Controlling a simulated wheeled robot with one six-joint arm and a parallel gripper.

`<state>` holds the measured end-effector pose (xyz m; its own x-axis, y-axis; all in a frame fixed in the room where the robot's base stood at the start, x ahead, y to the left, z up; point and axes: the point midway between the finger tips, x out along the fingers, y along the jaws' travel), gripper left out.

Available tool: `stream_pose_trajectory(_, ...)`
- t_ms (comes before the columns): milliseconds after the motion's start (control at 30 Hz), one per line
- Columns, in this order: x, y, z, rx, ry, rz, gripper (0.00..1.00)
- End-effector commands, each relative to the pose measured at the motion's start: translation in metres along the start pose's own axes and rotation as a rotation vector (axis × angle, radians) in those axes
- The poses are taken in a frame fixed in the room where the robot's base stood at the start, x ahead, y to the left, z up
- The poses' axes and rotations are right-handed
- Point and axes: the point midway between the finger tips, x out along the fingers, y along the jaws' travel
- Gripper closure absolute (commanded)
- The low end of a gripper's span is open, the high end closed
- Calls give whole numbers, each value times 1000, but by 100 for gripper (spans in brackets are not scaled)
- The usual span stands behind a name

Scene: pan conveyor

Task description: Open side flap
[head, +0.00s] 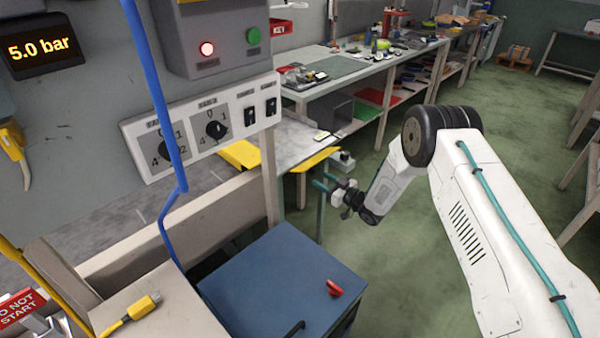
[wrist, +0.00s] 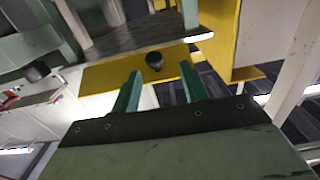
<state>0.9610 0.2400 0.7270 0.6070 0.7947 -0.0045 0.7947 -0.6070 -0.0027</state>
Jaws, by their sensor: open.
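A yellow panel (wrist: 105,76) with a black knob (wrist: 154,61) lies ahead of my gripper (wrist: 160,72) in the wrist view; it looks like the side flap. The knob appears between the two green fingertips, and I cannot tell whether they touch it. My gripper is open and empty. In the head view my gripper (head: 321,184) is beside the machine, just below a yellow edge (head: 315,161). The knob cannot be made out there. Whether the flap is open or shut is not clear.
A tan post (head: 269,180) and a blue pipe (head: 159,110) rise at the left. A workbench (head: 350,67) runs behind. Green floor (head: 420,235) is clear at the right.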

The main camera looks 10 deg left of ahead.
Motion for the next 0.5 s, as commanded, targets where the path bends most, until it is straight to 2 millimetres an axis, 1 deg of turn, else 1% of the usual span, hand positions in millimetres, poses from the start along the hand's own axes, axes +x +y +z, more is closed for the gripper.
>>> stream_pose_trajectory(67, 4, 5, 0, -5, 1, 7, 56)
stream_pose_trajectory(200, 23, 10, 0, -6, 3, 11, 56)
stream_pose_trajectory(400, 53, 11, 0, -5, 4, 13, 56)
stream_pose_trajectory(500, 63, 10, 0, -3, 4, 12, 56)
